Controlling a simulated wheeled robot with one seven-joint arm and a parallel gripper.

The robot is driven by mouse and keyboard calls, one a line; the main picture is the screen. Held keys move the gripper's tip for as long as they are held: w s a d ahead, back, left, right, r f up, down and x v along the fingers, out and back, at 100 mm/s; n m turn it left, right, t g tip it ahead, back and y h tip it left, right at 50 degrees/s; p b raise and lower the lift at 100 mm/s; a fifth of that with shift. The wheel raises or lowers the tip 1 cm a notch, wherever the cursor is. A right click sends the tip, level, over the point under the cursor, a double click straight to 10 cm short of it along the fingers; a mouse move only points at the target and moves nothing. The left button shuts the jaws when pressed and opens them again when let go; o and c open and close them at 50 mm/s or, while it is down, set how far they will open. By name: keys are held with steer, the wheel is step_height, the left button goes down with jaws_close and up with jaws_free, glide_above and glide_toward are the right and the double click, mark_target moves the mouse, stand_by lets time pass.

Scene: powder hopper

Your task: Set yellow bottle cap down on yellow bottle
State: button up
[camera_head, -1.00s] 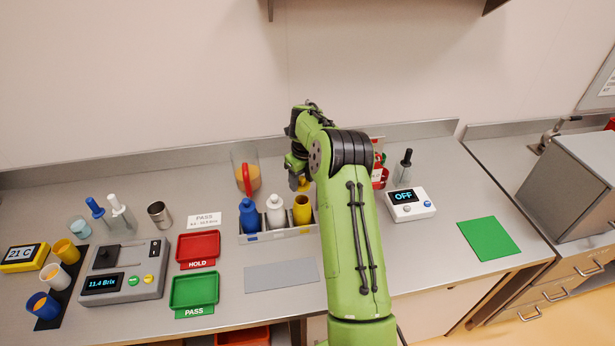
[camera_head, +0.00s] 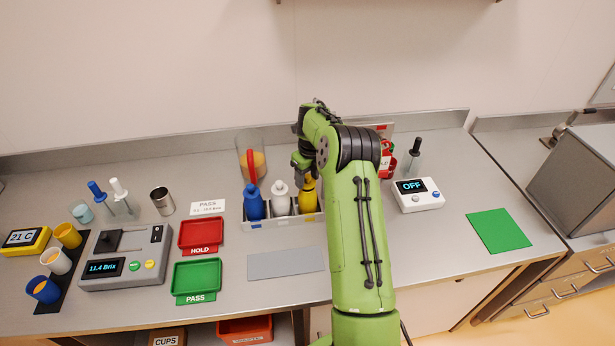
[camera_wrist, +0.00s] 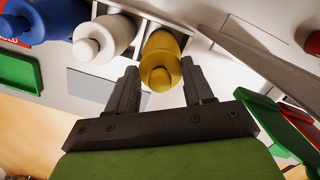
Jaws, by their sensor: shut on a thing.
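The yellow bottle (camera_head: 308,200) stands upright in the right compartment of a bottle rack, partly hidden by my arm in the head view. In the wrist view its body (camera_wrist: 165,43) shows beyond the fingertips. My gripper (camera_wrist: 161,80) is shut on the yellow bottle cap (camera_wrist: 160,77), with one dark finger on each side. The cap is in line with the bottle top in the wrist view. In the head view the gripper (camera_head: 305,172) is just above the bottle. I cannot tell whether cap and bottle touch.
The white bottle (camera_head: 280,201) and blue bottle (camera_head: 253,204) stand left of the yellow one in the rack (camera_head: 270,223). A beaker with a red handle (camera_head: 251,158) stands behind. The OFF device (camera_head: 417,195) is to the right. A grey mat (camera_head: 286,263) lies clear in front.

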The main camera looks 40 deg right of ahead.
steer(key=shift+f+b, duration=0.5)
steer(key=shift+f, duration=0.1)
stand_by(0.3)
steer(key=o, duration=1.4)
steer(key=shift+o, duration=0.2)
steer(key=shift+r, duration=0.15)
steer(key=shift+r+p, duration=2)
steer(key=shift+r, duration=1)
steer(key=shift+f, duration=0.1)
